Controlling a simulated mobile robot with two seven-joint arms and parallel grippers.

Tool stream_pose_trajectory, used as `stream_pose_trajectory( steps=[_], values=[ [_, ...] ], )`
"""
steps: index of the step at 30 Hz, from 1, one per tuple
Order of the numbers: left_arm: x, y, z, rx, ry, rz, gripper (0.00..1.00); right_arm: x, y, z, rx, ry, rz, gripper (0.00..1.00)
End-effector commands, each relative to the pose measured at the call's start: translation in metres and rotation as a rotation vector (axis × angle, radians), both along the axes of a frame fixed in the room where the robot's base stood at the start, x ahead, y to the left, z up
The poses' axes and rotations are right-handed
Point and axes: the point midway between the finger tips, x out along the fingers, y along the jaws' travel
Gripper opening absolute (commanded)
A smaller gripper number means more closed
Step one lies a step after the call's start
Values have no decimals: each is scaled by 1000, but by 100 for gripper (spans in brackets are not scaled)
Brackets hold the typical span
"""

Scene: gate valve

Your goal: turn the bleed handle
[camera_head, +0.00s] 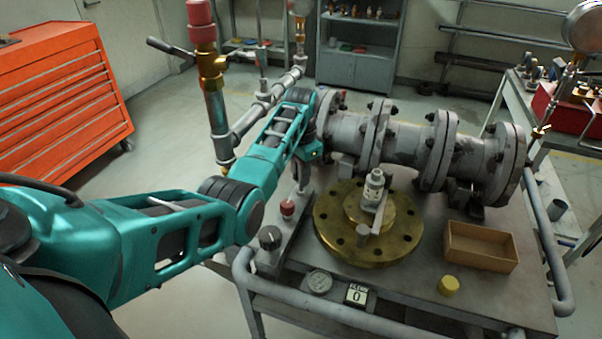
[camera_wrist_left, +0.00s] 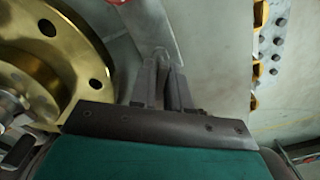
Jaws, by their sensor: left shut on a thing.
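In the wrist view my left gripper (camera_wrist_left: 163,75) is shut, with its fingertips on the end of a grey flat bar (camera_wrist_left: 148,28) that looks like the bleed handle. A bit of red shows at the top edge, beside the bar. In the head view my left gripper (camera_head: 303,182) points down between the grey pipe and the bench, just left of the brass flange (camera_head: 335,235); its fingertips and the handle are mostly hidden there. The brass flange also shows in the wrist view (camera_wrist_left: 62,70), left of the fingers and apart from them. My right gripper is not in view.
A large grey flanged pipe (camera_head: 405,140) lies across the back of the bench. A red knob (camera_head: 287,208) and a black knob (camera_head: 270,237) stand near the left edge. A wooden tray (camera_head: 480,247) and a yellow cap (camera_head: 449,285) sit at the right. A vertical pipe (camera_head: 216,115) rises behind my forearm.

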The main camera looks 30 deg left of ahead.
Motion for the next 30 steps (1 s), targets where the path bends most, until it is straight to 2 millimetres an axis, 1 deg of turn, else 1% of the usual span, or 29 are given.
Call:
stream_pose_trajectory(
  steps=[18,24,30],
  values=[
    [1,0,2,2,-4,-584,0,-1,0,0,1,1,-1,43],
    [1,0,2,2,-4,-752,0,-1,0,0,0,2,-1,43],
    [1,0,2,0,-6,-882,0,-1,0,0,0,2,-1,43]
  ],
)
